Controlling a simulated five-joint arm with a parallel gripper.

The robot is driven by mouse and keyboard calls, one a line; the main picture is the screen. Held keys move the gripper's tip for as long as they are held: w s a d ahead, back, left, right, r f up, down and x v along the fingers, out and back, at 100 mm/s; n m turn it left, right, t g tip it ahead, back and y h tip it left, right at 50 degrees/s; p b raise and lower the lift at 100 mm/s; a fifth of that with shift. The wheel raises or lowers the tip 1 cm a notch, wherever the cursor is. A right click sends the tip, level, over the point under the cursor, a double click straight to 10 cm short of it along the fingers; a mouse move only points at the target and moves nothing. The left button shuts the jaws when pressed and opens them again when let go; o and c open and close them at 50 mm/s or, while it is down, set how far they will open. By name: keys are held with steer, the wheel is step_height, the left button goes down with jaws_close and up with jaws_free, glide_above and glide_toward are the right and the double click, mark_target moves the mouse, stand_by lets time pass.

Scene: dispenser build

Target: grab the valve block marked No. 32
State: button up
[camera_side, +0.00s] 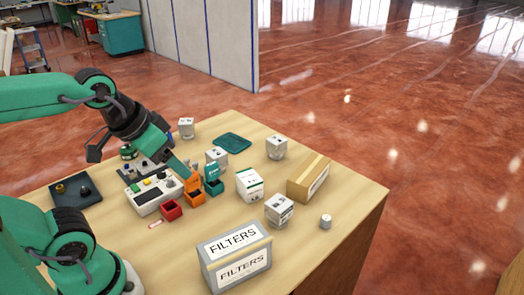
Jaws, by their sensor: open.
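Several pale blocks with dark markings stand on the wooden table: one at the back (186,128), one near the middle (217,157), one at the right rear (277,147) and one nearer the front right (280,209). Their markings are too small to read, so I cannot tell which is No. 32. My gripper (182,170) is open at the end of the green and black arm. It is above the table's middle left, close to the orange bin, left of the middle block. Its fingertips are hard to make out.
Near my gripper are an orange bin (194,195), a teal bin (213,186), a red bin (171,211) and a white control box (152,194). A white carton (249,185), a cardboard box (309,178) and a grey FILTERS box (235,259) stand rightward and frontward.

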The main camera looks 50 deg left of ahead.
steer(key=shift+w, duration=0.1)
steer(key=w+a+r+n+y, duration=0.1)
steer(key=w+a+r+n, duration=0.15)
steer(key=w+a, duration=0.65)
steer(key=n+y, duration=0.4)
steer(key=n, duration=0.5)
glide_above(185, 122)
steer(key=s+d, duration=0.3)
step_height(185, 122, down, 18)
steer(key=shift+w+a+f+m, duration=0.25)
steer(key=shift+w+a+f, duration=0.45)
steer(key=shift+w+f, duration=0.1)
steer(key=shift+y, duration=0.3)
steer(key=shift+x, duration=2.6)
